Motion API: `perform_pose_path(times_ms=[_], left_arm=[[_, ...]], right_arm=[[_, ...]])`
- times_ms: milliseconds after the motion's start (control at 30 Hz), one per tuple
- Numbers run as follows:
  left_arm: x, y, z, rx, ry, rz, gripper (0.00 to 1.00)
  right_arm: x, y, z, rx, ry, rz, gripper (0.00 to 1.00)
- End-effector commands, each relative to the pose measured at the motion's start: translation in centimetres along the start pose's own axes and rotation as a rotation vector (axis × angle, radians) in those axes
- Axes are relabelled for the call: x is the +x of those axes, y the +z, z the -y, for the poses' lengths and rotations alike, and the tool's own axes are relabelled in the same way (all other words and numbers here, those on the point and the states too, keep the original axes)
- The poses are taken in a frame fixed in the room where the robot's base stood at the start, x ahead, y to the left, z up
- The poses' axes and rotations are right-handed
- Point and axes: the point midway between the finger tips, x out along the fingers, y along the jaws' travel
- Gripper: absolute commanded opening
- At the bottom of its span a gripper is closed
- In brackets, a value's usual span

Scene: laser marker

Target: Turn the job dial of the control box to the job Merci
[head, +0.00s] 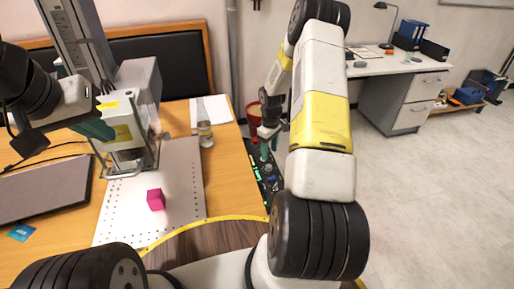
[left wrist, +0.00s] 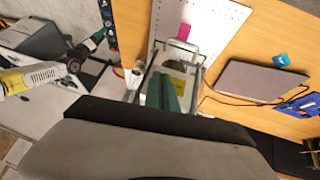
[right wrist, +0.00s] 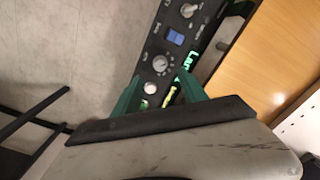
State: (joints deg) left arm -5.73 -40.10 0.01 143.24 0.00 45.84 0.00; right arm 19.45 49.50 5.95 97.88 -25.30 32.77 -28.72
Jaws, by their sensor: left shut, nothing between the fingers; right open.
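The control box is a long black panel (head: 262,178) at the right edge of the table. In the right wrist view the black panel (right wrist: 172,50) carries a grey dial (right wrist: 160,63), another knob (right wrist: 188,10), a blue switch (right wrist: 175,37), a pale round button (right wrist: 150,88) and displays with green lettering (right wrist: 191,60), partly hidden. I cannot read which job is set. My right gripper (head: 266,150) is over the box; its green fingers (right wrist: 162,85) are open and straddle the panel near the dial, empty. My left gripper (head: 100,130) is shut and empty beside the laser marker head.
A dark laptop-like slab (head: 45,192) lies left. A red bin (head: 254,110) stands behind the control box.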

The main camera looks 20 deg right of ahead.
Motion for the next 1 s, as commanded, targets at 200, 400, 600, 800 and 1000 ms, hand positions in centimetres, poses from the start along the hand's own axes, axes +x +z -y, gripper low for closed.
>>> perform_pose_path(times_ms=[200, 400, 600, 800, 1000], left_arm=[[0.0, 0.0, 0.0, 0.0, 0.0, 0.0, 0.0], [0.0, 0.0, 0.0, 0.0, 0.0, 0.0, 0.0], [0.0, 0.0, 0.0, 0.0, 0.0, 0.0, 0.0], [0.0, 0.0, 0.0, 0.0, 0.0, 0.0, 0.0], [0.0, 0.0, 0.0, 0.0, 0.0, 0.0, 0.0]], right_arm=[[2.9, 0.1, 0.1, -0.002, -0.004, 0.002, 0.5], [6.0, 0.0, 0.1, -0.001, -0.002, 0.001, 0.5], [7.6, 0.0, 0.0, 0.0, -0.001, 0.0, 0.5], [7.8, 0.0, 0.0, 0.0, 0.0, 0.0, 0.5], [7.7, 0.0, 0.0, 0.0, -0.001, 0.0, 0.27]])
